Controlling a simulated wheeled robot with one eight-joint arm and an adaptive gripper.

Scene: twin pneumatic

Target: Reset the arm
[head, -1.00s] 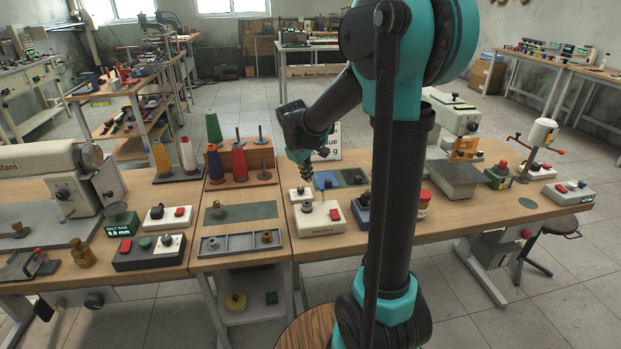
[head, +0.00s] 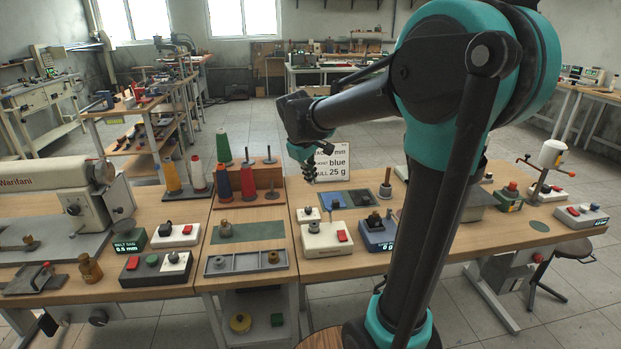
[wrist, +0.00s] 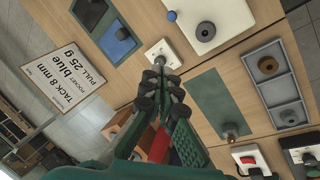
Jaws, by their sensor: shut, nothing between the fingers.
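My gripper (head: 309,172) is shut and empty, hanging above the middle workbench beside the sign. In the wrist view its fingertips (wrist: 162,82) meet over the bench top, with nothing between them. My arm is bent, its forearm reaching left and its gripper pointing down. The white sign (head: 337,165) stands behind the bench and carries writing that includes "blue" and "25 g"; my gripper partly covers it. In the wrist view the sign (wrist: 62,80) is at the left.
Below my gripper are a small white block (head: 307,215), a white box with a red button (head: 326,240) and a blue pad (head: 334,200). Thread spools on a wooden rack (head: 262,180) stand to the left. Air above the bench is clear.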

